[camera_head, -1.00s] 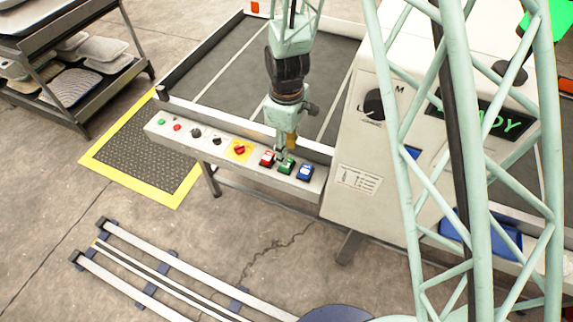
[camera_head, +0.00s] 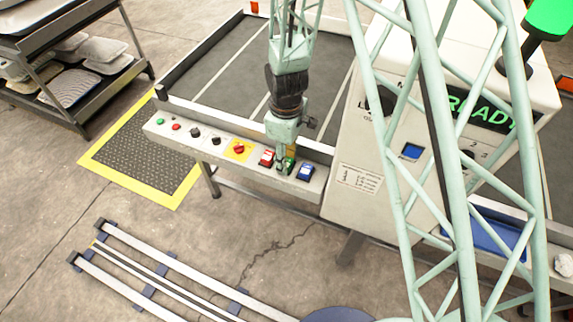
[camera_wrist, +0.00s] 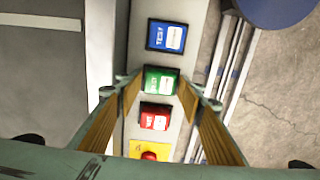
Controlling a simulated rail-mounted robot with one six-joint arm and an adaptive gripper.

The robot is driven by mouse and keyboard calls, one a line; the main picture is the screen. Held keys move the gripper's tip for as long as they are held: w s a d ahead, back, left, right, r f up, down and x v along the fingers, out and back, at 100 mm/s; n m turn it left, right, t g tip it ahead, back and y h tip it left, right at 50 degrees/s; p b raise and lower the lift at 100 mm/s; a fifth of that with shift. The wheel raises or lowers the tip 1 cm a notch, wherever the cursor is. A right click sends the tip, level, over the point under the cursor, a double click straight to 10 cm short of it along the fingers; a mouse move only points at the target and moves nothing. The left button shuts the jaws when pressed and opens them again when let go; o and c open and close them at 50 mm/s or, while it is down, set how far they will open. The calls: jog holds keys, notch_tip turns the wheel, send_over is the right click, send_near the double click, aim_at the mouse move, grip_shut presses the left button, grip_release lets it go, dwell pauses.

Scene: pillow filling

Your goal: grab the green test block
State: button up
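The green test block (camera_head: 285,167) sits on the pale control panel (camera_head: 225,150), between a red block (camera_head: 267,158) and a blue block (camera_head: 306,172). In the wrist view the green block (camera_wrist: 161,80) lies between my fingers, with the blue block (camera_wrist: 166,36) above it and the red block (camera_wrist: 156,117) below it. My gripper (camera_wrist: 162,84) is open, with one fingertip on each side of the green block and a small gap showing on both sides. In the head view my gripper (camera_head: 287,158) is low over the panel and partly hides the green block.
A red button on a yellow plate (camera_head: 239,149) and several knobs line the panel to the left. A white machine (camera_head: 350,150) with a READY display stands close on the right. A grey conveyor bed (camera_head: 225,70) lies behind the panel.

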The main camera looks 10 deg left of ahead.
jog(key=shift+c, duration=0.4)
jog(key=c, duration=0.6)
jog(key=shift+o, duration=0.2)
jog(key=shift+r, duration=0.15)
jog(key=shift+r+p, duration=0.5)
jog(key=shift+r, duration=1.1)
jog(key=shift+s+d+r, duration=0.1)
jog(key=shift+s, duration=0.1)
jog(key=s+d, duration=0.3)
jog(key=s, duration=0.4)
jog(key=s+d+r+p, duration=0.1)
jog(key=s+d, duration=0.2)
jog(key=s, duration=0.4)
jog(key=shift+d+r, duration=0.2)
jog(key=shift+d, duration=0.15)
